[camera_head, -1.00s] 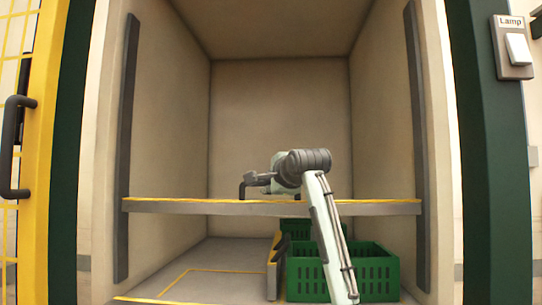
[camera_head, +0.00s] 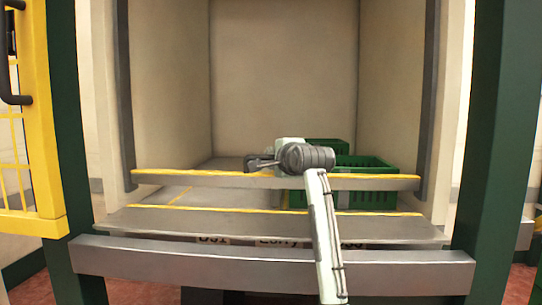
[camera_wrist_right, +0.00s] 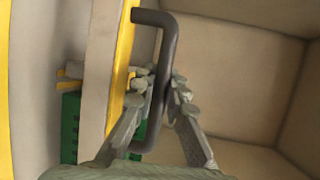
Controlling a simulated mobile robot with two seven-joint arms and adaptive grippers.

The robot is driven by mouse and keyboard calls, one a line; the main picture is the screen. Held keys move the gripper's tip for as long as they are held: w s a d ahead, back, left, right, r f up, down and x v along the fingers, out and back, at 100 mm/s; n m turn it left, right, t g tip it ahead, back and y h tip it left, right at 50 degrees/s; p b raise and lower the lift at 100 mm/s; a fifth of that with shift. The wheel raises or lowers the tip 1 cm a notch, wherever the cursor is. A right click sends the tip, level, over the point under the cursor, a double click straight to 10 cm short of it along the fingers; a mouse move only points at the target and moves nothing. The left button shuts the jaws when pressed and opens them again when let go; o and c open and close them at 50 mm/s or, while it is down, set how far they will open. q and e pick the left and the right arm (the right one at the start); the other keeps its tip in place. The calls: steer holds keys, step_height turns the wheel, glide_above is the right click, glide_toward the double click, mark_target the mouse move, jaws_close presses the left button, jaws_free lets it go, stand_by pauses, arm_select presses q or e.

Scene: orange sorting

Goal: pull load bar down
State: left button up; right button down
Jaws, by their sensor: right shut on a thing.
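The load bar (camera_head: 205,180), grey with a yellow top edge, spans the compartment opening between two dark vertical rails, low above the compartment floor's front edge. My right gripper (camera_head: 255,163) is at the bar, left of its middle. In the right wrist view, the fingers of my right gripper (camera_wrist_right: 160,92) are shut on the bar's dark U-shaped handle (camera_wrist_right: 168,45), one finger on each side of its grip. The bar (camera_wrist_right: 118,70) also shows there with its yellow edge. My left gripper is not in view.
Green crates (camera_head: 360,161) stand behind the bar at the right of the compartment. The compartment floor (camera_head: 190,194) at the left is bare, with yellow lines. A grey beam (camera_head: 160,257) runs across the front below. A yellow mesh door (camera_head: 40,170) stands open at the left.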

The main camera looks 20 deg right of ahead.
steer(key=shift+a+f, duration=0.1)
steer(key=shift+f, duration=0.35)
steer(key=c, duration=1.5)
jaws_free()
steer(key=shift+s, duration=0.1)
steer(key=shift+c, duration=0.2)
steer(key=shift+r, duration=0.1)
steer(key=shift+s+r, duration=0.15)
steer(key=shift+s, duration=0.2)
steer(key=s+r, duration=0.2)
steer(key=s, duration=0.9)
steer(key=shift+a, duration=0.25)
